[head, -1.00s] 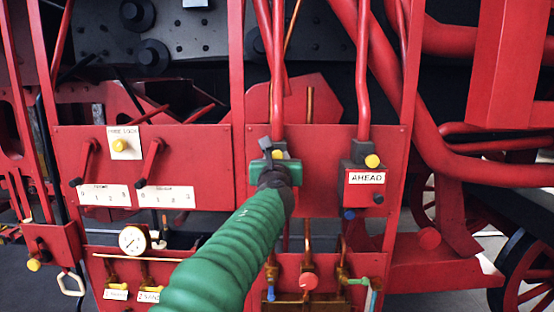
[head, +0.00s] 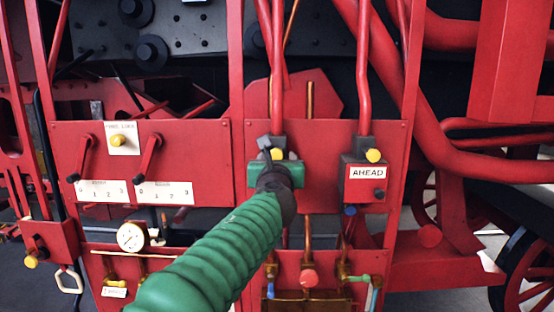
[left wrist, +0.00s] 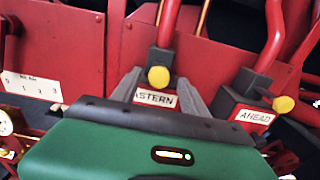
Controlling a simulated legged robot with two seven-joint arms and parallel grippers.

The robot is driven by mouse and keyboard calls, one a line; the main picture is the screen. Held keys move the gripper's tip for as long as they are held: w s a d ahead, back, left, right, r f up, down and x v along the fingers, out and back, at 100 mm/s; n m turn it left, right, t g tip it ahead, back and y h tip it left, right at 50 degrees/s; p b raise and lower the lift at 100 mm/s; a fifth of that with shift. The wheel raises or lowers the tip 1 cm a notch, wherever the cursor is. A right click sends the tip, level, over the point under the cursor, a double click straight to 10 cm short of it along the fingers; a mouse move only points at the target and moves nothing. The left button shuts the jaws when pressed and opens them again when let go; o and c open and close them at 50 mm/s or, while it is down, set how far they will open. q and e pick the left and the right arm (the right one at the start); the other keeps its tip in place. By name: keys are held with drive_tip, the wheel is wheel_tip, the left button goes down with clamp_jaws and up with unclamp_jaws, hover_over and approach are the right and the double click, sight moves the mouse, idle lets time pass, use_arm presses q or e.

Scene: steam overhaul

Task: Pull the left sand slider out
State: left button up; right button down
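Two yellow-knobbed boxes at pipe ends sit on the red panel. The left one is labelled "ASTERN" (left wrist: 157,98) in the left wrist view; its yellow knob (left wrist: 159,77) shows there and in the head view (head: 277,154). The right box is labelled "AHEAD" (head: 367,172). My left gripper (head: 272,145) is in front of the left box and hides most of it in the head view. In the left wrist view its two grey fingers (left wrist: 160,80) are apart, one on each side of the ASTERN label, with the knob between their tips. Contact cannot be seen. My right gripper is not in view.
On the left are levers (head: 150,158) over numbered scales (head: 165,193). Below are a pressure gauge (head: 131,237) and a lower panel with valves (head: 309,278). Red pipes (head: 362,70) run down from above, and a wheel (head: 522,276) is at the lower right.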

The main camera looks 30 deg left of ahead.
use_arm(q)
drive_tip(key=shift+s, duration=0.1)
drive_tip(key=shift+s+d, duration=0.2)
drive_tip(key=shift+s, duration=0.1)
drive_tip(key=b+v, duration=1.1)
drive_tip(key=v, duration=0.4)
drive_tip(key=shift+s+d, duration=0.15)
drive_tip(key=shift+d, duration=0.2)
drive_tip(key=shift+s, duration=0.2)
